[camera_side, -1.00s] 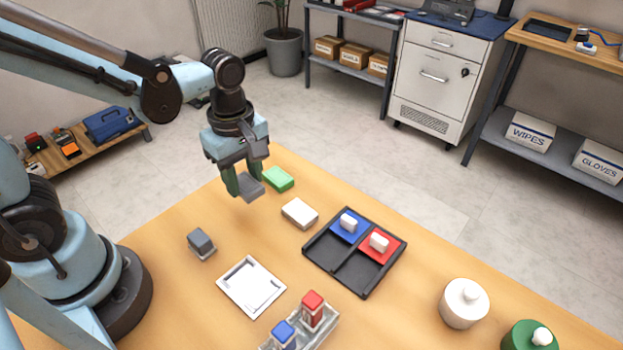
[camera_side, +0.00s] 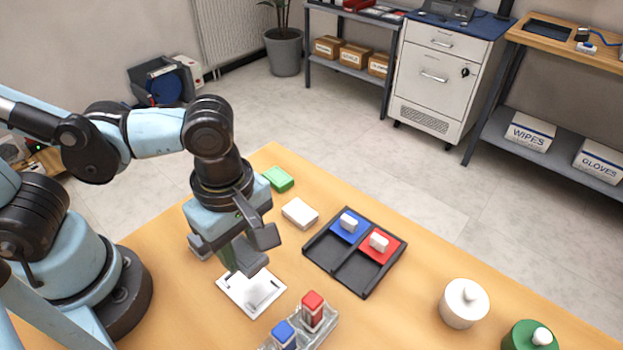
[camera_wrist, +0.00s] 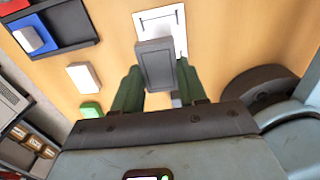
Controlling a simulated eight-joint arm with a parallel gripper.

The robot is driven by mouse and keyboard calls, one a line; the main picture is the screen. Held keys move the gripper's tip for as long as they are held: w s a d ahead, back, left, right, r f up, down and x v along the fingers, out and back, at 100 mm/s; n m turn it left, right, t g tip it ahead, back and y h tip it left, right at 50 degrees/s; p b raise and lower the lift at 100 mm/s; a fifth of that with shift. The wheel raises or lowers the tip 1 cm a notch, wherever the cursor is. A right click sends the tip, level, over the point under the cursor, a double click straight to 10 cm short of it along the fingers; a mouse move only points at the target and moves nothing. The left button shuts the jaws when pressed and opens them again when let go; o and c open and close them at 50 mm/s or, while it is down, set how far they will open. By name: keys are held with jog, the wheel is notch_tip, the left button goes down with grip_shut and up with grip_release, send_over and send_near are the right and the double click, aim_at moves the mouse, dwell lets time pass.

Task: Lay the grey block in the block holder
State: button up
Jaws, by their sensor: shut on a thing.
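My gripper (camera_side: 238,262) is shut on the grey block, its green fingers on either side of the block in the wrist view (camera_wrist: 155,82). The grey block (camera_wrist: 154,63) is a flat rectangle with a raised rim, held level or nearly so. In the side view the block (camera_side: 251,259) is partly hidden by my gripper. The block holder looks to be the white shallow tray (camera_side: 238,296) on the table. The held block covers its far part in the side view. In the wrist view the block covers part of the holder (camera_wrist: 146,27); the gap between them is unclear.
A red and a blue piece stand in a clear rack (camera_side: 322,326) in front. A black divided tray (camera_side: 341,279) lies to the right. A white block (camera_side: 300,213) and a green block (camera_side: 278,179) lie behind. A white jar (camera_side: 464,303) stands far right.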

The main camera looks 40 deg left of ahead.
aim_at(249, 284)
jog(key=shift+s+d+f, duration=0.2)
jog(key=shift+s+f, duration=0.1)
jog(key=shift+f, duration=2.4)
jog(key=shift+f, duration=0.4)
jog(key=o, duration=1.1)
jog(key=shift+r, duration=0.15)
jog(key=shift+r, duration=5.9)
